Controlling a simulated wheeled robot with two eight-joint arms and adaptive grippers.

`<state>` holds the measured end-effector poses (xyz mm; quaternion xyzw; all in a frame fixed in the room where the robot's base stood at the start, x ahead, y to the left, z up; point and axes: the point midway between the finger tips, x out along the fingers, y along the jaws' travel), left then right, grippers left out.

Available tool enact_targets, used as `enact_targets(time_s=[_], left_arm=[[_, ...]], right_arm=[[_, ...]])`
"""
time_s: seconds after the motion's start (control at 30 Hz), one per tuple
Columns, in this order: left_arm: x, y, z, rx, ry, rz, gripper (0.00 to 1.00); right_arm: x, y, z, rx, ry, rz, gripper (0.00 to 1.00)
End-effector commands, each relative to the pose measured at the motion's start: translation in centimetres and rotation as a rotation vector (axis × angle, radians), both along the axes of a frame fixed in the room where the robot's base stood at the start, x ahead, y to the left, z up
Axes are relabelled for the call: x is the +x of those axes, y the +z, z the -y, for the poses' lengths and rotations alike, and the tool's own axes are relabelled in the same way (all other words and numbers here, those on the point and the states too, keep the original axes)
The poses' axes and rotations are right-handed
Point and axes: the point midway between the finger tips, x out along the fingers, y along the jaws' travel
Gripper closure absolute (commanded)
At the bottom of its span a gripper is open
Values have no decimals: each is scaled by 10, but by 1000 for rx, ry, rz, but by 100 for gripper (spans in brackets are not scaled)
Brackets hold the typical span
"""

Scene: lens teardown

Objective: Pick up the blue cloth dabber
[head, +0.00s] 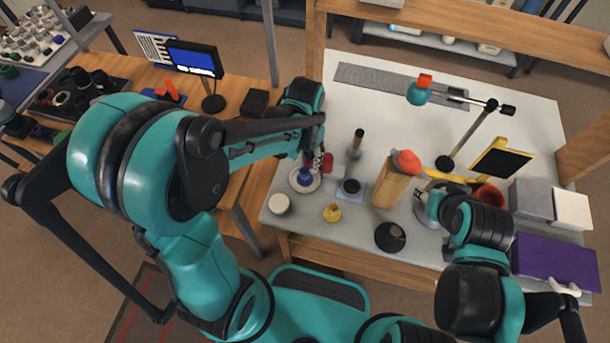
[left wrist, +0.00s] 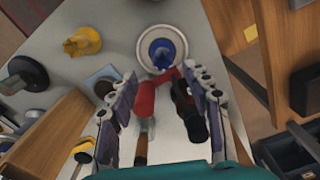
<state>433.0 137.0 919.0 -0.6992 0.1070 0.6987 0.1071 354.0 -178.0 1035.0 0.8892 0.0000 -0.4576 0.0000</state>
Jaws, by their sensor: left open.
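The blue cloth dabber (head: 304,177) sits on a round white dish (head: 295,186) near the left edge of the table. In the left wrist view the dabber (left wrist: 163,53) shows as a blue knob inside the dish (left wrist: 150,38), just beyond my fingertips. My left gripper (head: 318,158) is open, right by the dabber and apart from it in the wrist view. Its fingers (left wrist: 160,80) spread either side of a red item (left wrist: 146,100) and a dark-handled item (left wrist: 188,110) lying lower in view. My right gripper (head: 428,208) is partly hidden by its own arm; its jaws are unclear.
A white jar (head: 279,203), a yellow piece (head: 332,212) and a dark cup (head: 351,187) stand near the dish. The table's back middle is fairly clear.

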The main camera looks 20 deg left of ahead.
Motion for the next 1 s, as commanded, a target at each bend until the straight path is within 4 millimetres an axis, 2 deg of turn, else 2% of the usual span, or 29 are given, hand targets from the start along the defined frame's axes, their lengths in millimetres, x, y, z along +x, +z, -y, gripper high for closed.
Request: enact_targets(time_s=[0.37,0.6,0.83,0.87,1.0], left_arm=[[4,-41,-1,1,0,-2,51],[7,-76,-2,0,0,-1,51],[6,-76,-2,0,0,-1,51],[6,-76,-2,0,0,-1,56],[6,-76,-2,0,0,-1,93]], right_arm=[[0,-20,0,0,0,0,60],[0,-39,0,0,0,0,60],[0,-37,0,0,0,0,60],[0,-37,0,0,0,0,60],[0,-37,0,0,0,0,60]])
